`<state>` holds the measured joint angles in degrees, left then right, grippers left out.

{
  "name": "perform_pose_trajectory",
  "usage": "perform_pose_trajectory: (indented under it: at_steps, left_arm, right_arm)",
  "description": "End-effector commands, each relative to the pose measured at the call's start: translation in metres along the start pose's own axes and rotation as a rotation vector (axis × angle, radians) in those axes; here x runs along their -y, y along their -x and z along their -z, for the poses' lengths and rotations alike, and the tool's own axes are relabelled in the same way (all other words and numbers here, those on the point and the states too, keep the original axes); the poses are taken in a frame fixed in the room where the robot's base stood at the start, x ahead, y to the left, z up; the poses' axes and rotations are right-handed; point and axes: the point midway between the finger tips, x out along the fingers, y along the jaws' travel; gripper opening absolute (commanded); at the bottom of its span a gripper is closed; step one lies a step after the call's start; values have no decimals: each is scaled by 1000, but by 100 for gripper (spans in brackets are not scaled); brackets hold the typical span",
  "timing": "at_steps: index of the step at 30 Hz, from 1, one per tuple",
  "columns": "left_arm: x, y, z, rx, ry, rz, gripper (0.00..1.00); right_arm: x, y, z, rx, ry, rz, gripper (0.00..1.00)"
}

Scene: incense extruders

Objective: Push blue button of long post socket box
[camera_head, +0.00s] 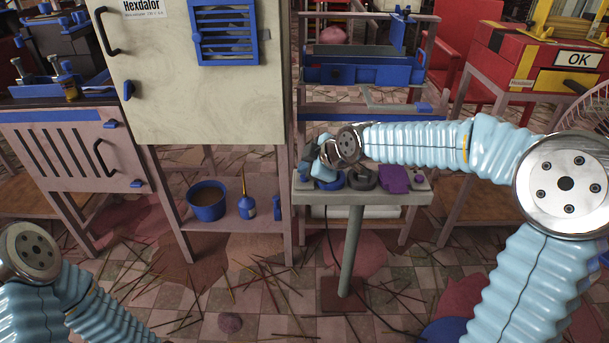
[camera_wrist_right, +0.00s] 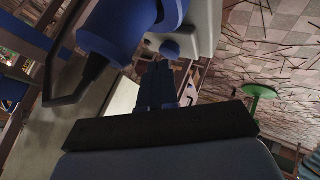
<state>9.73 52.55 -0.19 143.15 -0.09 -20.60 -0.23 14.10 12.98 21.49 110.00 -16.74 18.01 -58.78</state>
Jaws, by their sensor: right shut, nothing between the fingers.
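The long post socket box (camera_head: 305,198) is a grey flat box on a grey post, in the middle of the head view. On its top are a round blue button (camera_head: 331,184) at the left, a dark round part (camera_head: 363,181) and a purple block (camera_head: 396,180). My right gripper (camera_head: 317,166) is shut and empty, just above the box's left end by the blue button; I cannot tell whether it touches. In the right wrist view its fingers (camera_wrist_right: 155,82) are together, near a small blue dome (camera_wrist_right: 170,49). My left gripper is out of view.
A pale cabinet (camera_head: 195,100) stands left of the box, with a blue pot (camera_head: 207,203) and a blue oil can (camera_head: 247,206) on its lower shelf. A red box (camera_head: 545,65) stands at right. Thin sticks litter the tiled floor.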

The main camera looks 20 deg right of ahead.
Motion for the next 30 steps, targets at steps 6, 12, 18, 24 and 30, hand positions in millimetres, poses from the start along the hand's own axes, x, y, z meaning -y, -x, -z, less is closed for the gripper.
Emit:
perform_pose_trajectory:
  at_steps: [6, 12, 18, 24, 30]
  left_arm:
    - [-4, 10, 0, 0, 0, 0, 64]
    - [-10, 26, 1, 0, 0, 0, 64]
    - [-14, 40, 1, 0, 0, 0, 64]
    - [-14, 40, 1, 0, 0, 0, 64]
    - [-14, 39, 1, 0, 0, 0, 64]
  right_arm:
    - [-7, 10, 7, 0, 0, -1, 0]
    - [-20, 26, 20, -1, 1, -1, 0]
    - [-30, 41, 30, -1, 0, -1, 0]
    - [-31, 42, 31, -1, 0, -1, 0]
    - [-31, 42, 31, -1, 0, -1, 0]
